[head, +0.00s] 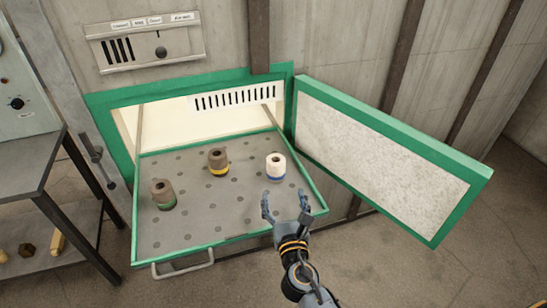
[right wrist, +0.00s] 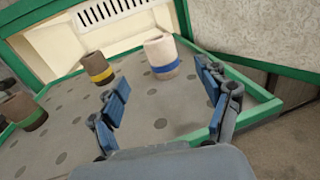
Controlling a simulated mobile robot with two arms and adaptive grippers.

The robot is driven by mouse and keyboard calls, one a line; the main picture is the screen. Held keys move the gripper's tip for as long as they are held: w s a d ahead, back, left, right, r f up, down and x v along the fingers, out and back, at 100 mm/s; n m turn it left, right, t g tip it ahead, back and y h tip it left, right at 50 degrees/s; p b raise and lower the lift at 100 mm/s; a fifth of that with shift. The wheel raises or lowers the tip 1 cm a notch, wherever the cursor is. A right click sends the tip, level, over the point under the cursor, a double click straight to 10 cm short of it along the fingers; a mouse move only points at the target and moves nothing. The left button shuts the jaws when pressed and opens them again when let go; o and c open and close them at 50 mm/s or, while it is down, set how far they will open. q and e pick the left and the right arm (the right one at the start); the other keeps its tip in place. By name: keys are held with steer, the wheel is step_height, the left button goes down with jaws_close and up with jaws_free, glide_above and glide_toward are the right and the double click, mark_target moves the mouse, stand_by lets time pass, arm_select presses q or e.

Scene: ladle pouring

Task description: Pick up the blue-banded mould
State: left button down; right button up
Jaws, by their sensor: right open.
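The blue-banded mould (head: 276,166) is a pale, near-white cylinder with a hole in its top and a blue band at its base. It stands upright at the right of the pulled-out tray (head: 220,239). It also shows in the right wrist view (right wrist: 161,53), ahead and between the finger directions. My right gripper (head: 286,205) is open and empty, in front of the mould on its near side and apart from it. Its fingers also show in the right wrist view (right wrist: 167,92). My left gripper is not in view.
A brown yellow-banded mould (head: 218,160) and a brown green-banded mould (head: 163,193) stand on the tray. A green-framed door (head: 385,150) hangs open at the right. A dark shelf table (head: 30,165) stands at the left. The tray's near middle is clear.

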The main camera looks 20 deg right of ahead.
mark_target(277, 168)
steer(key=shift+w+d, duration=0.2)
steer(key=shift+w, duration=1)
steer(key=w, duration=0.3)
steer(key=shift+w+d+r+p, duration=0.25)
steer(key=shift+w+d+p, duration=0.05)
steer(key=shift+w, duration=0.1)
steer(key=shift+w+d+f, duration=0.1)
steer(key=shift+w, duration=0.5)
steer(key=shift+w+d+f, duration=0.1)
steer(key=shift+w, duration=0.7)
steer(key=w, duration=0.4)
steer(key=shift+w+d, duration=0.1)
steer(key=shift+d, duration=0.2)
steer(key=shift+w+d+f, duration=0.1)
steer(key=shift+w, duration=0.35)
steer(key=shift+s, duration=0.15)
steer(key=c, duration=0.3)
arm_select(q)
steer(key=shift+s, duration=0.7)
arm_select(e)
steer(key=c, duration=1.1)
